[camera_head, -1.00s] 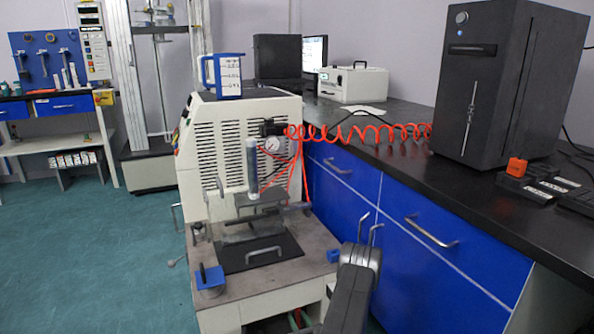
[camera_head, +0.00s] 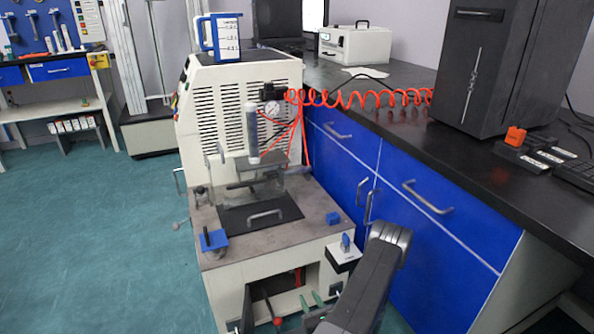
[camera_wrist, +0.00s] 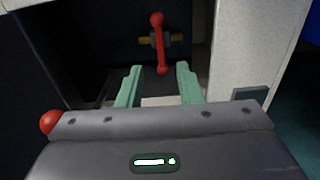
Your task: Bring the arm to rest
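My arm's grey link shows at the lower right of the head view. My gripper (camera_head: 320,299) is low, in front of the open compartment under the rheometer (camera_head: 238,75). Its two green fingers stand apart in the wrist view (camera_wrist: 158,75), with nothing held between them. A red lever with a ball end on a brass fitting (camera_wrist: 159,42) is inside the compartment, beyond the fingertips. In the head view, the red inside the compartment (camera_head: 298,277) is partly hidden. A red knob (camera_wrist: 50,122) shows at the left edge of my gripper in the wrist view.
The rheometer's worktop (camera_head: 290,236) overhangs the compartment. A small white shelf with a blue item (camera_head: 346,242) juts out beside my arm. Blue drawers (camera_head: 430,225) stand close on the right. Open green floor (camera_head: 90,230) lies to the left.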

